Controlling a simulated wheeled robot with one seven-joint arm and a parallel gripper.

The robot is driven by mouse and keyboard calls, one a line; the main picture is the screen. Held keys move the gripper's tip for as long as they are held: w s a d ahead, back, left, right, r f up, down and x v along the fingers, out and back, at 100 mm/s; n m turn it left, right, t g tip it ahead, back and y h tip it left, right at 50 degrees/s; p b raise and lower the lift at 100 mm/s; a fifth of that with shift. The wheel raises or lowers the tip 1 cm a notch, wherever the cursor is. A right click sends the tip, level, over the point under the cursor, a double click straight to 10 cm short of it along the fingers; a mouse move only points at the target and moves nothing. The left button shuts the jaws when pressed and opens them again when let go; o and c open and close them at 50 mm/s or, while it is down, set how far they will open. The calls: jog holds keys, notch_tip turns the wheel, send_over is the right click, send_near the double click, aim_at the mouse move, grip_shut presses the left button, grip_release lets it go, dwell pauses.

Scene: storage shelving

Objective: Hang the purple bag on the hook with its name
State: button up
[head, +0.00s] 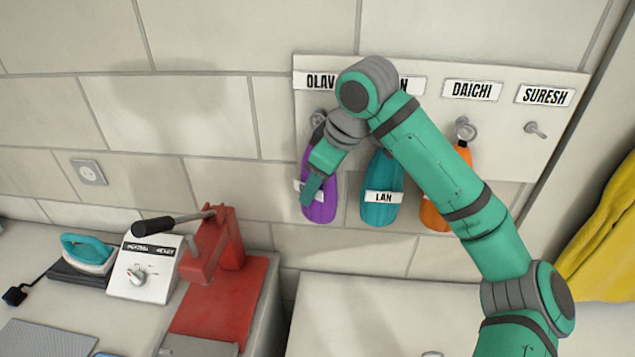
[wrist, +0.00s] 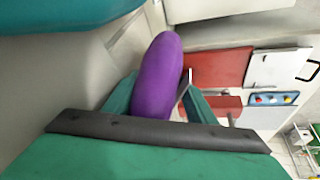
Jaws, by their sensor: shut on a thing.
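The purple bag (head: 319,207) is upright against the hook board (head: 500,135), below the plate starting "OLAV" (head: 314,81). A dark loop (head: 318,118) shows at its top by a grey hook; my arm partly covers this, and I cannot tell whether the loop is over the hook. The bag's own label is mostly hidden. My gripper (head: 312,188) is at the bag's front, shut on it. In the wrist view the purple bag (wrist: 157,85) sits between the two green fingers of my gripper (wrist: 158,98).
A teal bag (head: 382,213) labelled LAN hangs to the right. An orange bag (head: 435,215) hangs below the DAICHI plate (head: 472,90). The SURESH hook (head: 536,129) is bare. A red press (head: 215,260) and a teal iron (head: 88,250) stand at lower left.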

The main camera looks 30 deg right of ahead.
jog(key=shift+w+d+f, duration=0.2)
jog(key=o, duration=1.4)
jog(key=shift+s+r, duration=0.1)
jog(key=shift+r, duration=0.3)
jog(key=shift+o, duration=0.4)
jog(key=v, duration=0.9)
jog(key=shift+s+a+r, duration=0.1)
jog(key=shift+s+r, duration=0.15)
jog(key=shift+r, duration=0.1)
jog(key=shift+s+r, duration=0.25)
jog(key=shift+r, duration=0.1)
jog(key=shift+a, duration=0.1)
